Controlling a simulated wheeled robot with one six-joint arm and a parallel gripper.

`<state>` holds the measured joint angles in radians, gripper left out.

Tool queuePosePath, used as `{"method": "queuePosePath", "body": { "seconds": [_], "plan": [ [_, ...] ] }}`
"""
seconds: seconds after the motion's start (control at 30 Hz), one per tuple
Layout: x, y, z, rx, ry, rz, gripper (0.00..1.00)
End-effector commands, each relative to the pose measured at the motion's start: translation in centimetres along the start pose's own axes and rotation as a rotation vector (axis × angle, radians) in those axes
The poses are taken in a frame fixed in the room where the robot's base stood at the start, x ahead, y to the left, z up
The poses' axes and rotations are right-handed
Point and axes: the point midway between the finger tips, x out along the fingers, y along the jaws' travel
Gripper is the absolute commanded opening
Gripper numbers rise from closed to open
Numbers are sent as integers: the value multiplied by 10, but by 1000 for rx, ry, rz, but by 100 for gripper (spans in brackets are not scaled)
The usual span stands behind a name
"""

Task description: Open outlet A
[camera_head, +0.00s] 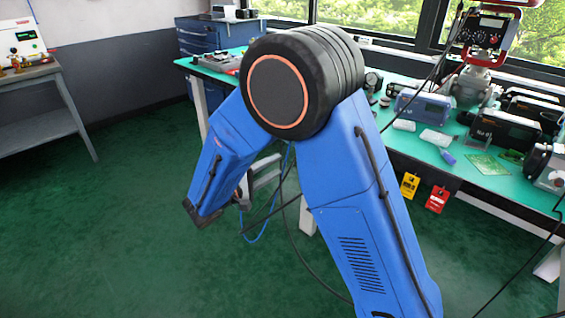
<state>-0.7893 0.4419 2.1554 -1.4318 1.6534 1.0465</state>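On the bench at the left edge stands a pale box unit (22,40) with a small green display. Small brass and red fittings (20,64) sit in front of it. They are too small to read, and I cannot tell whether one of them is outlet A. My blue arm fills the middle of the view. A grey metal part behind my forearm may belong to my gripper (260,178). Its fingers cannot be made out, so open or shut does not show. It is well away from the left bench, with open floor between them.
A long green-topped bench (490,183) runs along the windows, crowded with instruments. A dark device with a red frame (484,34) stands on a grey valve body there. Yellow (409,185) and red (437,199) tags hang at its edge. The green floor (110,240) at left is clear.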

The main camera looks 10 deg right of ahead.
Motion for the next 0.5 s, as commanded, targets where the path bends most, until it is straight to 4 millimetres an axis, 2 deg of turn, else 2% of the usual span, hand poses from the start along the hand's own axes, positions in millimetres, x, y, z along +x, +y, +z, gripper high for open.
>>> {"method": "queuePosePath", "body": {
  "seconds": [0.2,0.5],
  "plan": [
    [-16,0,0,0,1,0,39],
    [-17,0,0,0,0,0,39]
  ]
}}
